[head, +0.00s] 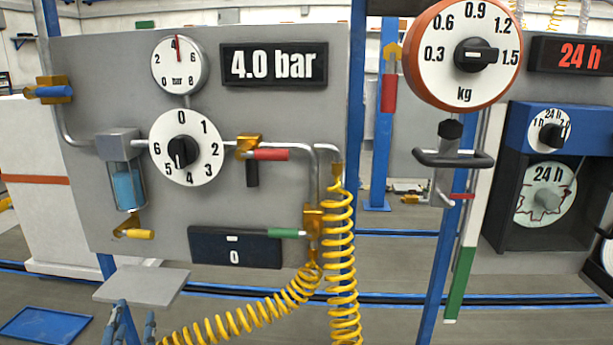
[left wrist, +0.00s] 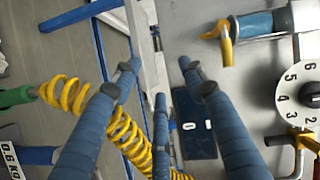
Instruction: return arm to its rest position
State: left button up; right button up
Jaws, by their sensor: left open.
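My left gripper (head: 132,318) shows at the bottom left edge of the head view, with only the tips of its blue fingers in the picture. In the left wrist view its blue ribbed fingers (left wrist: 160,78) are spread apart and empty. They point toward the grey panel (head: 85,200) but look clear of it. A small grey shelf plate (head: 140,284) is just above the fingertips in the head view. The rest of my left arm is hidden below the picture. My right gripper is in neither view.
The panel carries gauges, a numbered dial (head: 190,165) and several valves. Yellow coiled hoses (head: 340,265) hang close to the left gripper's right. A kg dial (head: 438,52), a hanging hook (head: 450,158) and a blue timer unit (head: 520,120) stand at the right.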

pick_arm(q)
jog(key=s+d+f+n+g+h, duration=0.15)
jog(key=s+f+n+g, duration=0.45)
jog(key=f, duration=0.6)
jog(key=s+d+f+n+g+h, duration=0.1)
jog(key=s+d+f+g+h, duration=0.1)
jog(key=s+d+f, duration=0.4)
jog(key=s+d+f+n+g+h, duration=0.15)
jog(key=s+f, duration=0.25)
jog(key=s, duration=0.4)
jog(key=s+d+f+g+h, duration=0.1)
jog(key=s+d+f+g, duration=0.2)
jog(key=s+d+f, duration=0.3)
jog(key=s+a+f+g, duration=0.1)
jog(key=s+f, duration=0.1)
jog(key=f, duration=1.1)
jog(key=s+a+f, duration=0.1)
jog(key=f, duration=1.2)
jog(key=s+a+f+g, duration=0.1)
jog(key=s+a+f, duration=0.1)
jog(key=s+f, duration=1.2)
jog(key=shift+s+a+f, duration=0.2)
jog(key=shift+s+a, duration=0.2)
jog(key=shift+s, duration=0.85)
